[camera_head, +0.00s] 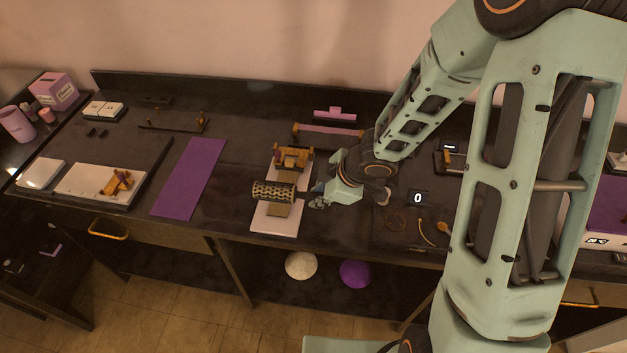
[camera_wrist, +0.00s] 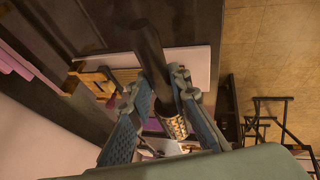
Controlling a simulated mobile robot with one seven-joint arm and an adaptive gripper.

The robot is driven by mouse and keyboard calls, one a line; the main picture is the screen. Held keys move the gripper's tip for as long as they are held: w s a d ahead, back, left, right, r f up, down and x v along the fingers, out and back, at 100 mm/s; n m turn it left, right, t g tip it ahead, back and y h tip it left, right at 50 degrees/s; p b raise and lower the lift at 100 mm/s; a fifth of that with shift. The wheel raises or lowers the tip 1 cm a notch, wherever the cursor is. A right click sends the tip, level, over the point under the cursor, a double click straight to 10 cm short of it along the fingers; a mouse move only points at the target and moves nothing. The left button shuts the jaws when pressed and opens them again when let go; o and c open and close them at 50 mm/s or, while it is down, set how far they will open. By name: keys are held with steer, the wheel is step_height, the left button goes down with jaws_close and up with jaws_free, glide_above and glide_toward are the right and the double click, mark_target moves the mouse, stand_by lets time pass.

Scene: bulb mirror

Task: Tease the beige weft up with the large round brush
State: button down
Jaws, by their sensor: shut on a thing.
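The large round brush, with a perforated gold-and-black barrel (camera_head: 273,190), lies level across the white board (camera_head: 272,222) in the head view. My gripper (camera_head: 319,196) is at its right end. In the wrist view, my gripper (camera_wrist: 162,88) is shut on the brush's black handle (camera_wrist: 148,45), and the barrel (camera_wrist: 176,127) shows nearer the palm. The beige weft (camera_head: 278,210) shows on the board just below the barrel, with more above it toward the wooden clamp (camera_head: 292,157). The barrel hides the weft's middle, and I cannot tell whether they touch.
A purple mat (camera_head: 188,178) lies left of the board. A white tray (camera_head: 90,184) with a small wooden clamp is further left. A pink-topped rack (camera_head: 328,130) stands behind. A small display reading 0 (camera_head: 418,198) and small loose items lie to the right.

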steer(key=shift+w+f, duration=0.1)
steer(key=shift+w, duration=0.05)
steer(key=shift+f+b, duration=0.75)
steer(key=shift+f, duration=0.15)
step_height(320, 180, down, 4)
steer(key=b, duration=0.3)
steer(key=shift+r, duration=0.15)
steer(key=shift+f+b, duration=0.65)
steer(key=shift+b, duration=0.1)
